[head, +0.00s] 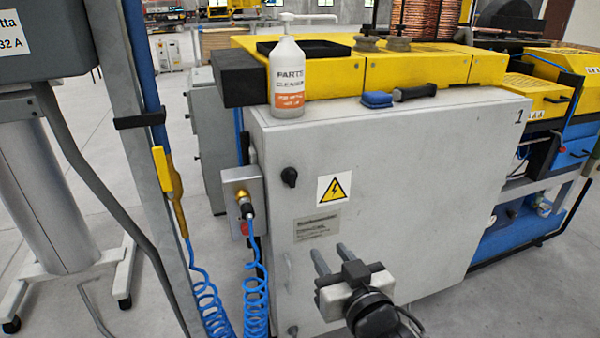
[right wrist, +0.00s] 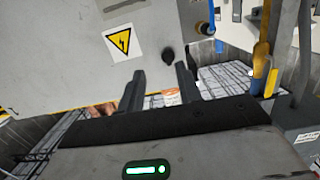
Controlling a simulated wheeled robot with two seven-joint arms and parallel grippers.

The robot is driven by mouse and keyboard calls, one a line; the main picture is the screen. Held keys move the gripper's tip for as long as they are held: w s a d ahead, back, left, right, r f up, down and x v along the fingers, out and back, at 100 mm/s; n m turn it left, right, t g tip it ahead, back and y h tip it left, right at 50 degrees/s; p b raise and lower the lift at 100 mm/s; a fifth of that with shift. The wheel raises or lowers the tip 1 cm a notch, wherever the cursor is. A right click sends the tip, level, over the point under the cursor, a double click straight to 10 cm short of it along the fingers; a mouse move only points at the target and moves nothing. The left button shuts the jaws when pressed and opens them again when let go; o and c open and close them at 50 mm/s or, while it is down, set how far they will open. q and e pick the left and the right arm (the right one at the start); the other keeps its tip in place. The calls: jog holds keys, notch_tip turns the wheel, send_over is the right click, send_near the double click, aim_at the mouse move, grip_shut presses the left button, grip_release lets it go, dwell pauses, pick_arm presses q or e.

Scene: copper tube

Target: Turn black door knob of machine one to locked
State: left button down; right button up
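The black door knob (head: 289,177) is on the upper left of the grey cabinet door (head: 430,200), which carries a "1" at its top right. In the right wrist view the knob (right wrist: 168,53) shows just beyond my fingertips. My right gripper (head: 334,254) is in front of the door, below and right of the knob in the head view. Its two fingers (right wrist: 158,84) are apart with nothing between them, and they do not hold the knob. The knob's lock marking is too small to read. My left gripper is not in view.
A yellow warning sign (head: 334,187) and a label plate (head: 317,225) are on the door. A small grey box (head: 243,195) with blue coiled hoses (head: 256,290) stands left of it. A white bottle (head: 288,80) and a blue brush (head: 378,99) rest on top.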

jog(key=t, duration=0.1)
send_near(293, 174)
jog(key=x, duration=0.9)
jog(key=shift+w, duration=0.15)
jog(key=c, duration=0.6)
